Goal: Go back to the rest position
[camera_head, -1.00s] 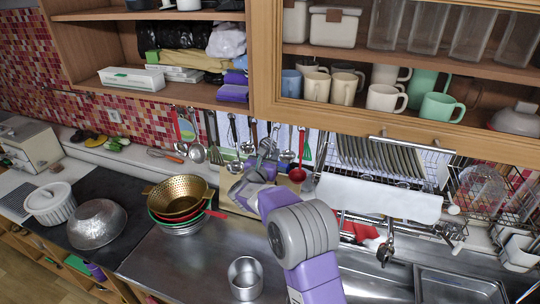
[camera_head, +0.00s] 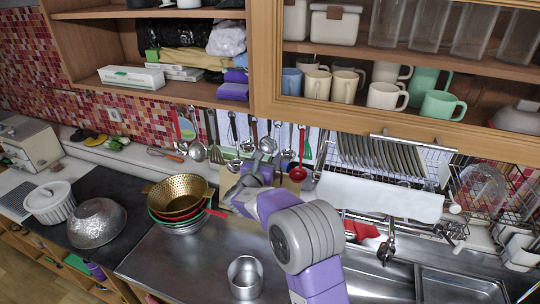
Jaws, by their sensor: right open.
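My right gripper (camera_head: 240,180) is at the end of my purple and grey arm, which comes up from the bottom. It is in front of the row of utensils hanging on the rail. Its fingers are small and partly hidden, but they look apart and empty. Behind and around it hang several utensils, among them a red ladle (camera_head: 298,171), a slotted spatula (camera_head: 215,152) and a metal ladle (camera_head: 268,143). Whether the gripper touches any of them cannot be told. My left gripper is not in view.
Stacked colanders (camera_head: 180,195) stand on the counter left of my arm. A metal cup (camera_head: 245,277) stands close to my forearm. The sink (camera_head: 455,290) and dish rack (camera_head: 385,155) are at right. Open shelves with mugs (camera_head: 386,96) hang above.

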